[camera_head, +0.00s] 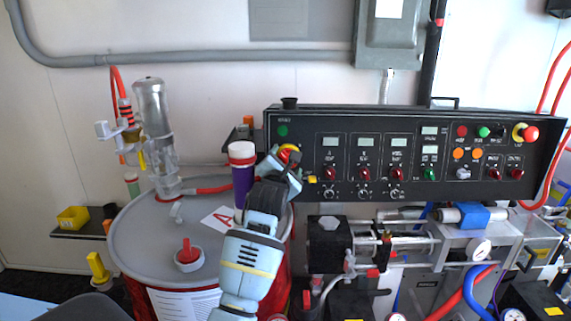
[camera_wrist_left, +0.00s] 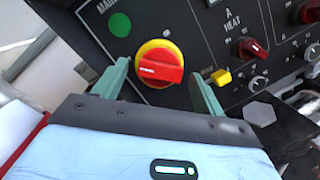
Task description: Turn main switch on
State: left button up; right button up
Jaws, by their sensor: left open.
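The main switch (camera_wrist_left: 160,64) is a red rotary handle on a round yellow base at the left end of the black control panel. In the left wrist view its handle lies roughly crosswise, slightly tilted. In the head view the switch (camera_head: 289,154) is partly hidden by my left gripper. My left gripper (camera_wrist_left: 160,85) is open, with one green finger on each side of the switch. I cannot tell whether the fingers touch it. In the head view my left gripper (camera_head: 287,172) reaches the panel's left end. My right gripper is not in view.
A green round indicator (camera_wrist_left: 120,24) sits above the switch, and a small yellow switch (camera_wrist_left: 221,77) to its right. Red knobs (camera_head: 364,174) line the control panel (camera_head: 330,122). A grey drum (camera_head: 143,237) and a purple-white bottle (camera_head: 242,180) stand left of the panel.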

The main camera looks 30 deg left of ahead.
pick_arm(q)
jog(key=c, duration=1)
jog(key=shift+m, duration=0.4)
jog(key=shift+w+r+m+g+h, duration=0.2)
jog(key=shift+m+g, duration=0.45)
jog(key=shift+m, duration=2.15)
jog(key=shift+s+r+m+g+h, duration=0.15)
jog(key=shift+m+g+h, duration=0.35)
jog(key=shift+m, duration=2.3)
jog(key=shift+w+r+m+g+h, duration=0.15)
jog(key=shift+m+g, duration=0.6)
jog(key=shift+m, duration=2.05)
jog(key=shift+s, duration=0.1)
